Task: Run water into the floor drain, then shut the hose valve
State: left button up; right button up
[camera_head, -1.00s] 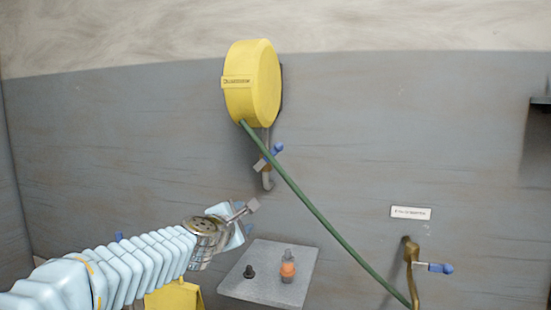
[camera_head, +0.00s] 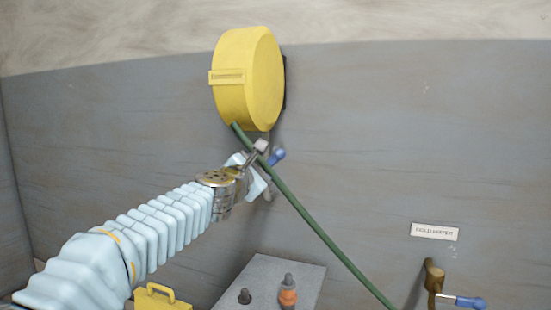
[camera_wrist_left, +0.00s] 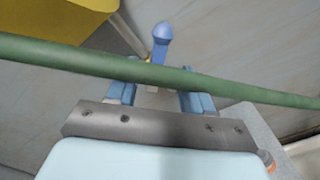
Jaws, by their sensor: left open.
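The yellow hose reel (camera_head: 248,80) hangs on the wall, and a green hose (camera_head: 310,222) runs from it down to the right. Below the reel is the hose valve with a blue handle (camera_head: 277,155). My left gripper (camera_head: 262,168) is open and empty beside this valve, partly hiding its pipe. In the left wrist view the blue handle (camera_wrist_left: 160,40) stands upright just beyond the gap between the open fingers (camera_wrist_left: 158,92). The hose (camera_wrist_left: 75,60) crosses in front of the fingers there; I cannot tell whether it touches them. The floor drain and my right gripper are out of view.
A second tap (camera_head: 433,275) with a blue lever is at the lower right under a white sign (camera_head: 435,231) reading "COLD WATER". A grey shelf (camera_head: 262,275) holds a black knob-like item (camera_head: 244,296) and an orange-and-grey bottle-like item (camera_head: 287,292). A yellow handled object (camera_head: 160,299) is at lower left.

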aim_at(273, 160)
pick_arm(q)
jog(key=p+x, duration=0.3)
jog(key=x, duration=0.5)
jog(key=shift+w+r, duration=0.1)
jog(key=shift+w, duration=0.1)
jog(key=shift+w+d, duration=0.15)
jog(key=shift+w, duration=0.25)
grip_shut()
